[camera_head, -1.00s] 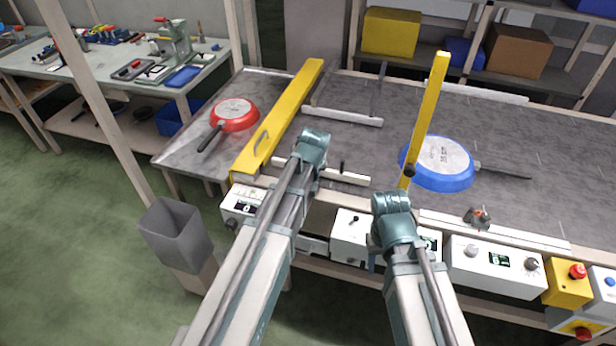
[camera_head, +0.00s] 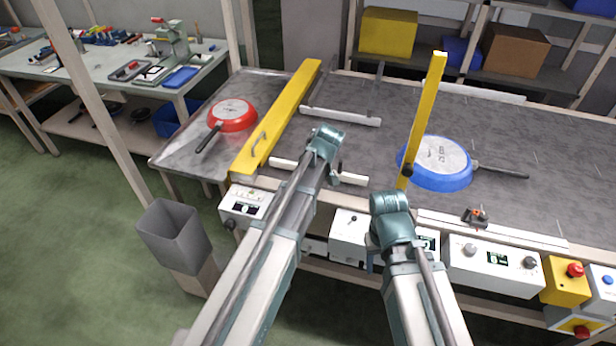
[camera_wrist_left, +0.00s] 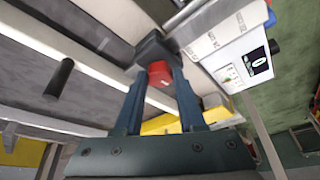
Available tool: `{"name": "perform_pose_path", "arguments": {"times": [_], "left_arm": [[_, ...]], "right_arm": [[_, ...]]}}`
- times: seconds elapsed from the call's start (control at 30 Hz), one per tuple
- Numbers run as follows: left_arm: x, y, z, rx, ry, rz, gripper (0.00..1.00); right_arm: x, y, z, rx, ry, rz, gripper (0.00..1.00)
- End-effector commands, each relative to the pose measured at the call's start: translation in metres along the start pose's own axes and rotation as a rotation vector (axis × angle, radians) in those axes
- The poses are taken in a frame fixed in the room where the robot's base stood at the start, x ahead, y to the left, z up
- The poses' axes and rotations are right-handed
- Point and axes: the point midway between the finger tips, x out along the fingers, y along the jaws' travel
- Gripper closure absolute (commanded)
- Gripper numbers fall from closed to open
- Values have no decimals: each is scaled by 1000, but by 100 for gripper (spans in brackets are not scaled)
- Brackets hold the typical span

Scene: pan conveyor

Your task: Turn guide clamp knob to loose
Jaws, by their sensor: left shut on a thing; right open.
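The guide clamp shows in the left wrist view as a dark block (camera_wrist_left: 152,48) with a red knob (camera_wrist_left: 159,72) on it. My left gripper (camera_wrist_left: 159,82) is shut on the red knob, one finger on each side of it. In the head view my left arm hides this gripper and the knob. I cannot read the knob's turn position. My right gripper (camera_head: 373,258) is open and mostly hidden behind its own arm, near the conveyor's front edge. A second clamp with an orange-red knob (camera_head: 478,213) sits on the front rail at right.
A red pan (camera_head: 233,114) lies left of a yellow guide bar (camera_head: 285,110). A blue pan (camera_head: 440,178) lies beside another yellow bar (camera_head: 425,110). Control boxes (camera_head: 495,268) line the conveyor's front. A grey bin (camera_head: 172,235) stands at front left.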

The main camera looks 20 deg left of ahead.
Motion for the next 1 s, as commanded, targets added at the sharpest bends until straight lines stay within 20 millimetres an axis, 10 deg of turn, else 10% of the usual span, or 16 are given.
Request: {"name": "perform_pose_path", "arguments": {"times": [0.3,0.33,0.5,1.0], "left_arm": [[0,0,1,0,-3,-1,100],[0,0,1,0,-3,-1,57],[0,0,1,0,-2,-1,31],[-10,0,0,1,-1,0,31]], "right_arm": [[0,0,0,0,0,0,50],[0,0,0,0,0,0,50],[0,0,0,0,0,0,50],[-10,1,1,0,0,0,50]]}}
